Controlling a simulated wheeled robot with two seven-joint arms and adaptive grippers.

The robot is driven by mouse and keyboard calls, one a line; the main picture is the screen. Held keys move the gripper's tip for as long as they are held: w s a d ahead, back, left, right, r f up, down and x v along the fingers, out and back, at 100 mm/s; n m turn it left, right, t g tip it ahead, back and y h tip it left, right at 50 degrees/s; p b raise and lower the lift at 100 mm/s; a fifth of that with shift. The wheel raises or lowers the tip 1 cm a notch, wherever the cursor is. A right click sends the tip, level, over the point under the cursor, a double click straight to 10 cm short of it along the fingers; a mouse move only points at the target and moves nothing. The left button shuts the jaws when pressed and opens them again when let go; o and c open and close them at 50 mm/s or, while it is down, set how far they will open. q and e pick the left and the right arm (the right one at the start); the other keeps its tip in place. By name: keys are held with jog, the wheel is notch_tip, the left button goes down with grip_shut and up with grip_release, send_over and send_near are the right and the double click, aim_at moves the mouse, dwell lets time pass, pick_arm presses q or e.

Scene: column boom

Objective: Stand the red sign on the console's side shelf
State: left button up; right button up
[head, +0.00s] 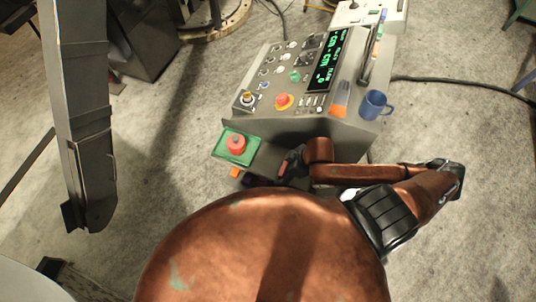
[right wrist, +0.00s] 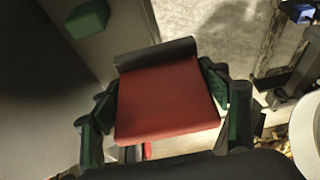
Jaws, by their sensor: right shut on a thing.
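The red sign (right wrist: 165,100) has a flat red face and a dark bar along its far edge. In the right wrist view it sits between the two fingers of my right gripper (right wrist: 168,112), which is shut on it. In the head view my right gripper (head: 285,168) is small and partly hidden by my copper arm, just below the console's near edge; the sign is hard to make out there. The console (head: 265,120) has a sloped panel with knobs, buttons and a green display. I cannot clearly identify its side shelf. My left gripper is not in view.
A green plate with a red button-like top (head: 236,145) is left of my right gripper. A blue mug (head: 375,105) and an orange-and-grey object (head: 340,98) are on the console's right part. A grey boom (head: 80,110) stands at left. A black cable (head: 460,83) lies on the floor.

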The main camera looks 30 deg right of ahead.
jog(key=w+f+b, duration=0.1)
jog(key=b, duration=0.1)
jog(key=w+f+b, duration=0.1)
jog(key=w+b, duration=0.1)
jog(key=shift+w+d+f, duration=0.1)
jog(key=shift+d+f, duration=0.1)
jog(key=shift+d, duration=0.15)
jog(key=w+f, duration=0.2)
jog(key=w+d+f, duration=0.1)
jog(key=w+f, duration=0.1)
jog(key=w, duration=0.1)
jog(key=w+f, duration=0.2)
jog(key=w, duration=0.1)
jog(key=shift+w+d, duration=0.1)
jog(key=shift+d, duration=0.3)
jog(key=shift+w+f, duration=0.25)
jog(key=shift+f, duration=0.15)
jog(key=shift+w+f, duration=0.15)
jog(key=shift+f, duration=1.55)
jog(key=o, duration=1.2)
jog(key=shift+d+f, duration=0.1)
jog(key=shift+f, duration=0.05)
